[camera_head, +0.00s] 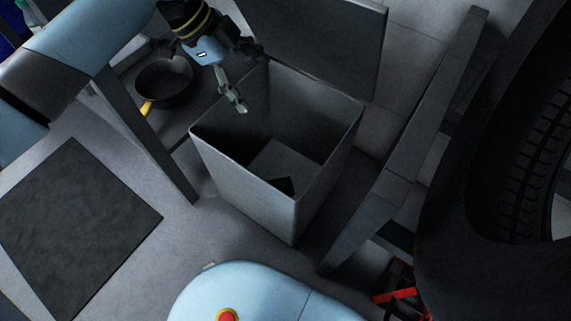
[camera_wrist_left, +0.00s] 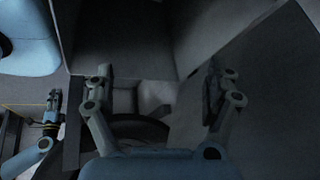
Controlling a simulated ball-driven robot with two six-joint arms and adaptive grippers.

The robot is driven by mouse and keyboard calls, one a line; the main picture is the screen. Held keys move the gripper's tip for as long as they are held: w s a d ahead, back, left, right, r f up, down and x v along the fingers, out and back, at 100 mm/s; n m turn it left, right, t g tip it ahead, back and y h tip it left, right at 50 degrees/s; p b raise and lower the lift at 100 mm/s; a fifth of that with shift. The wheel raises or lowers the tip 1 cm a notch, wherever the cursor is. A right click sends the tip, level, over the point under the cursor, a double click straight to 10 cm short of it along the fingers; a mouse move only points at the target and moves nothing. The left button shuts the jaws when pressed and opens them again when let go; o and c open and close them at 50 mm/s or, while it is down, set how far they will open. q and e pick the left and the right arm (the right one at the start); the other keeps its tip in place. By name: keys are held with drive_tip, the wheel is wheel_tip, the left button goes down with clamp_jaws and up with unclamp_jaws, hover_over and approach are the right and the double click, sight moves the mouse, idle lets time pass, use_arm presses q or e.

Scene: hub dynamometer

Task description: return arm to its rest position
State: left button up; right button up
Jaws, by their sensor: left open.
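My left gripper (camera_head: 246,78) is open and empty above the far left part of a grey open bin (camera_head: 245,190). Its arm (camera_head: 75,45) reaches in from the left. One light finger hangs near the bin's rim in the head view; I cannot tell whether it touches. In the left wrist view the fingers (camera_wrist_left: 158,85) are spread with nothing between them, and the bin's wall (camera_wrist_left: 125,45) shows beyond.
A raised grey panel (camera_head: 325,40) stands behind the bin. Dark frame bars (camera_head: 405,155) and a large tyre (camera_head: 530,160) are at right. A dark round object (camera_head: 165,82) lies left of the bin. A dark mat (camera_head: 75,225) lies on the floor at left.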

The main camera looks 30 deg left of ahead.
use_arm(q)
drive_tip(key=v, duration=0.3)
drive_tip(key=shift+s+a+r, duration=0.1)
drive_tip(key=shift+r, duration=0.15)
